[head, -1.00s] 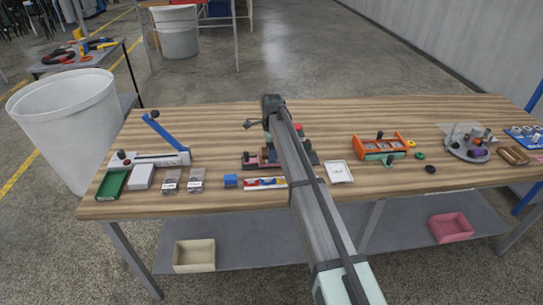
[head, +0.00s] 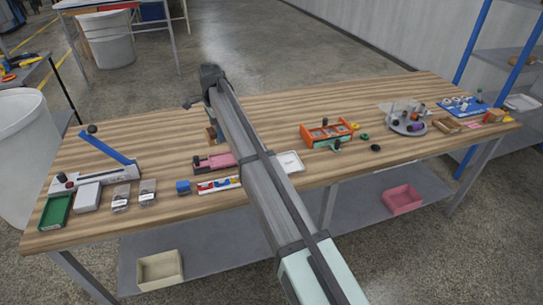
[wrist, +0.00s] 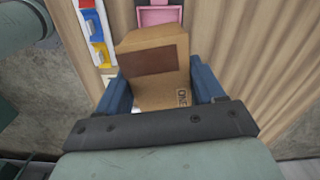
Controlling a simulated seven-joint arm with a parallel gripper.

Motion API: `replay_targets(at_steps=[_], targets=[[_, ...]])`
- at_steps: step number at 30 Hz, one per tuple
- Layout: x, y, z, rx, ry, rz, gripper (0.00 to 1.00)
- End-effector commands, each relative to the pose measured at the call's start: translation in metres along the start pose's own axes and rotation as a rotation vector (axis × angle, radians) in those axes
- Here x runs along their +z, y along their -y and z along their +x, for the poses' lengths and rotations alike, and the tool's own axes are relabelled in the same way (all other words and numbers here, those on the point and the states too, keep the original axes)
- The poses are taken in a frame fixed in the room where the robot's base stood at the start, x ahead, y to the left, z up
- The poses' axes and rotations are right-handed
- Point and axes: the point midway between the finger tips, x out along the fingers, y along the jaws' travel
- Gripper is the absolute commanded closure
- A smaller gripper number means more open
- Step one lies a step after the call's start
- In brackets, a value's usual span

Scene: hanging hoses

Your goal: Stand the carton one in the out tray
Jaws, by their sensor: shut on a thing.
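A brown cardboard carton (wrist: 160,88) marked "ONE" fills the middle of the wrist view. My gripper (wrist: 162,84) is shut on it, with a blue finger on each side. In the head view the carton (head: 211,135) shows as a small brown patch below the end of my arm, above or at the table behind the pink tool; its height is unclear. A small white tray (head: 290,163) with a mark too small to read lies just right of my forearm, partly hidden by it. I cannot tell whether it is the out tray.
An orange frame (head: 328,133) stands to the right. A blue-handled lever tool (head: 107,148) stands left. The table's back left is clear.

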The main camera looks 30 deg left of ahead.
Motion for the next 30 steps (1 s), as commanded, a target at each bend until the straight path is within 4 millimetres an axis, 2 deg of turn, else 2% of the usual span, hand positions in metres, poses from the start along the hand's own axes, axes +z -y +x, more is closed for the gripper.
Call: replay_targets(at_steps=[10, 17, 20, 25, 28, 30], targets=[[0.0, -0.006, 0.001, -0.005, -0.002, -0.481, 0.62], [0.002, -0.029, 0.005, -0.01, -0.005, -0.807, 0.62], [0.002, -0.046, 0.009, -0.011, -0.007, -0.95, 0.62], [-0.006, -0.089, 0.017, -0.013, -0.01, -1.178, 0.62], [-0.026, -0.126, 0.024, -0.013, -0.012, -1.288, 0.62], [-0.046, -0.149, 0.029, -0.012, -0.013, -1.325, 0.62]])
